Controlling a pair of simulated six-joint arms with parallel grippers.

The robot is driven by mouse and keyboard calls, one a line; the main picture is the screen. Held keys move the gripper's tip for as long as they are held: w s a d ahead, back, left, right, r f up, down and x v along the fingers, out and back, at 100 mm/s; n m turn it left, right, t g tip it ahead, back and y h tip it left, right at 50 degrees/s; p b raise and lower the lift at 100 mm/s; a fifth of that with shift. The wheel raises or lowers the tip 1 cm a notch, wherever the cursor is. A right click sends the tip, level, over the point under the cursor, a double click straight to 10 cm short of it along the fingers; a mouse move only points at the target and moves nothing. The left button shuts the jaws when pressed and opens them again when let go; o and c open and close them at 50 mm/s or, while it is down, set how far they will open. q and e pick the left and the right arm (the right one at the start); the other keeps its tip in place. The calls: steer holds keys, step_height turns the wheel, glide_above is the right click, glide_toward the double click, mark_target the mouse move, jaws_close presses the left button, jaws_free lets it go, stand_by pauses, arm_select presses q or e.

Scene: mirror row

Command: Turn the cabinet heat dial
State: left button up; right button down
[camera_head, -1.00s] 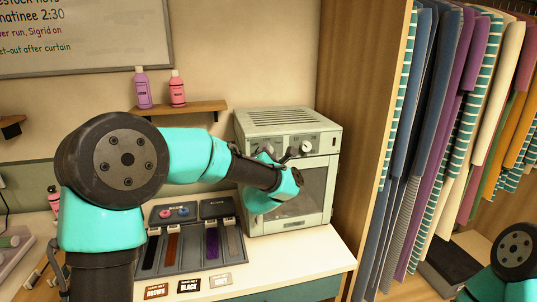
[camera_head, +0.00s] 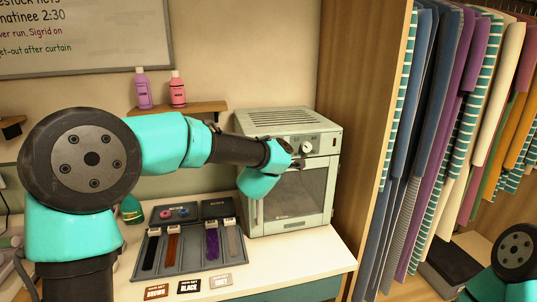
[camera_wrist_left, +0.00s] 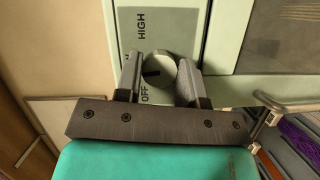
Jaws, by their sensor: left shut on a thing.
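The pale green cabinet (camera_head: 325,172) stands at the back right of the counter, its door shut. In the left wrist view its round grey-green heat dial (camera_wrist_left: 160,68) sits on the front panel between OFF and HIGH labels. My left gripper (camera_wrist_left: 160,76) is shut on the dial, one finger on each side; the fingers hide part of its rim. In the head view the left gripper (camera_head: 297,161) is at the upper front of the cabinet, just below a round pale face (camera_head: 306,147). My right gripper is out of view.
A dark tray (camera_head: 186,262) with several coloured strips lies left of the cabinet, with label cards (camera_head: 190,286) in front. A shelf (camera_head: 178,108) with two bottles hangs above. A wooden partition (camera_head: 357,130) and hanging clothes stand close on the right.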

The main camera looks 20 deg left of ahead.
arm_select(q)
steer(key=shift+m+g, duration=0.3)
steer(key=shift+m, duration=0.3)
steer(key=o, duration=0.9)
steer(key=shift+s, duration=0.1)
steer(key=s, duration=0.5)
steer(key=s+d+r, duration=0.1)
steer(key=s, duration=0.5)
steer(key=s+d, duration=0.1)
steer(key=s, duration=0.5)
steer(key=shift+d+r, duration=0.1)
steer(key=shift+r, duration=0.25)
steer(key=shift+f, duration=0.1)
